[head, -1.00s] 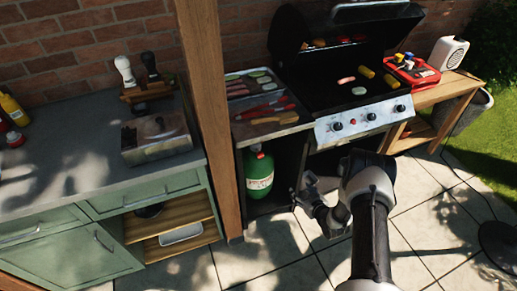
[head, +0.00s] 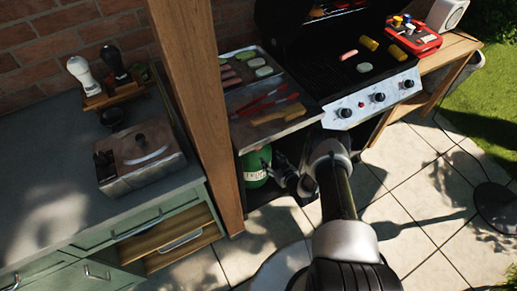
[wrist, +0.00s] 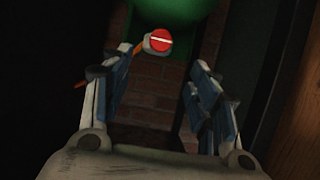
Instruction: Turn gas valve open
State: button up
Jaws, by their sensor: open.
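The green gas bottle (head: 257,168) stands in the open cabinet under the grill's side shelf. In the wrist view, its green body (wrist: 165,12) fills the top middle. The round red valve knob (wrist: 158,40) with a pale line across it shows in front of the bottle. My gripper (wrist: 157,75) is open and empty, one finger at each side of the picture. The knob lies beyond the fingertips, nearer the left finger; I cannot tell whether they touch. In the head view, my gripper (head: 285,176) is dark and partly hidden at the cabinet opening, right beside the bottle.
An orange hose (wrist: 125,64) runs by the knob, partly behind the left finger. A wooden post (head: 200,110) stands left of the cabinet. The side shelf (head: 270,128) with food and tools hangs above my gripper.

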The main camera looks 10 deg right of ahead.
jog(key=b+x, duration=0.5)
jog(key=x, duration=0.7)
jog(key=shift+w+a+f, duration=0.15)
jog(key=shift+w+f, duration=0.1)
jog(key=shift+w, duration=0.05)
jog(key=shift+c, duration=0.5)
jog(key=c, duration=1)
